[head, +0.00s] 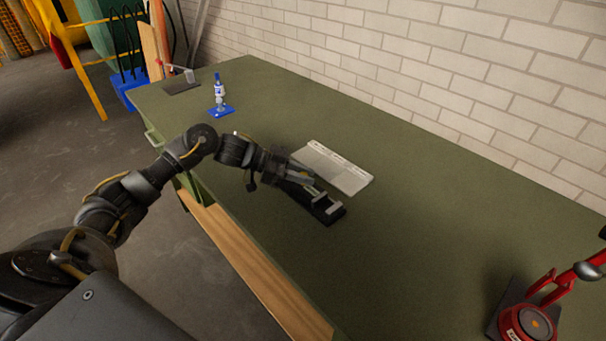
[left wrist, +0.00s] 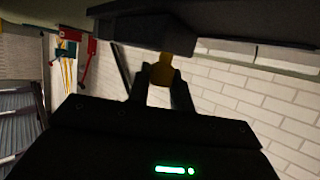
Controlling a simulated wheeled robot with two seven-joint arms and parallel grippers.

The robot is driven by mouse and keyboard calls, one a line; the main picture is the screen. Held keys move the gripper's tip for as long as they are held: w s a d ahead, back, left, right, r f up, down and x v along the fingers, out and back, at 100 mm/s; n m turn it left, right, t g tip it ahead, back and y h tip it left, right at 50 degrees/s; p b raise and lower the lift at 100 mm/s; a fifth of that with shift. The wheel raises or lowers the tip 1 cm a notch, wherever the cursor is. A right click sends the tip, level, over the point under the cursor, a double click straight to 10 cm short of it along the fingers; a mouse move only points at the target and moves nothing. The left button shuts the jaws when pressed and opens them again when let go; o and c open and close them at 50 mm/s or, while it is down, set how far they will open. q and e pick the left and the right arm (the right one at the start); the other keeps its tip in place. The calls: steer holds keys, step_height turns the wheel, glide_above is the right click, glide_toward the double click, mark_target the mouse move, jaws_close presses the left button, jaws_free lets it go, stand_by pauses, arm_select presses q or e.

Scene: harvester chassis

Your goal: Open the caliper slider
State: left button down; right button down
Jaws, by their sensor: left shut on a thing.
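The caliper (head: 333,208) shows as grey metal pieces on a black stand near the front edge of the green bench. My left gripper (head: 306,183) reaches over the stand from the left and covers part of the caliper, so the slider's opening is hard to see. In the left wrist view, the two fingers (left wrist: 161,85) close on a small amber-coloured piece (left wrist: 162,70) beneath a dark block (left wrist: 150,30). This piece appears to be on the caliper slider. My right gripper is not in view.
A red device (head: 528,320) sits at lower right. The bench's right middle is clear.

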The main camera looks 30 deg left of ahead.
arm_select(q)
steer(key=a, duration=0.1)
steer(key=w+a, duration=0.1)
steer(key=shift+a, duration=0.35)
steer(key=shift+w+a, duration=0.1)
steer(key=shift+a, duration=0.2)
steer(key=c, duration=1.2)
jaws_free()
steer(key=shift+d, duration=0.15)
steer(key=shift+c, duration=0.2)
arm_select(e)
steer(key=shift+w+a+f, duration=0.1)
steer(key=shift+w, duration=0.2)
arm_select(q)
steer(key=b+v, duration=0.3)
steer(key=v, duration=0.8)
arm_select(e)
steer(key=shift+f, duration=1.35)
